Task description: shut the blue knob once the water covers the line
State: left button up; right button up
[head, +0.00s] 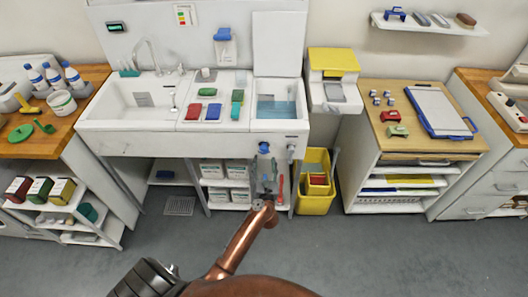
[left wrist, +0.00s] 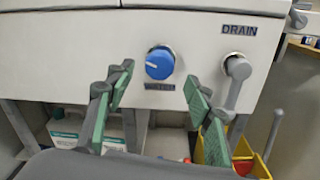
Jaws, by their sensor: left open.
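The blue knob (head: 264,146) is on the white front panel under the right basin (head: 260,80). In the left wrist view the knob (left wrist: 159,61) sits above a partly legible label. Bluish water (head: 276,108) stands in that basin; I cannot make out a line or tell the level against it. My left gripper (head: 266,172) is just below and in front of the knob. In the left wrist view its green-padded fingers (left wrist: 153,100) are spread wide, empty, with the knob between and beyond them, apparently untouched. My right gripper is not in view.
A grey drain handle (left wrist: 237,78) labelled DRAIN is right of the knob, near my right finger in that view. White boxes (head: 226,170) fill the shelf below. A yellow bin (head: 315,202) stands to the right.

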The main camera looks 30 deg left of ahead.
aim_at(264, 152)
pick_arm(q)
jog(key=x, duration=0.5)
jog(key=shift+w+a+f+b, duration=0.1)
jog(key=shift+w+b, duration=0.05)
jog(key=shift+b, duration=0.2)
jog(key=shift+w+a, duration=0.15)
jog(key=shift+w, duration=0.1)
jog(key=shift+w+a, duration=0.2)
jog(key=shift+w, duration=0.05)
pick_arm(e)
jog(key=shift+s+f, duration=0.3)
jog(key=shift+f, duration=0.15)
pick_arm(q)
jog(key=shift+c, duration=0.4)
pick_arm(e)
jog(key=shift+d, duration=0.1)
pick_arm(q)
jog(key=c, duration=1)
jog(key=shift+c, duration=0.2)
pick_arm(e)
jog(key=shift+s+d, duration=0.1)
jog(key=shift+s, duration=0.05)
pick_arm(q)
jog(key=shift+c, duration=0.2)
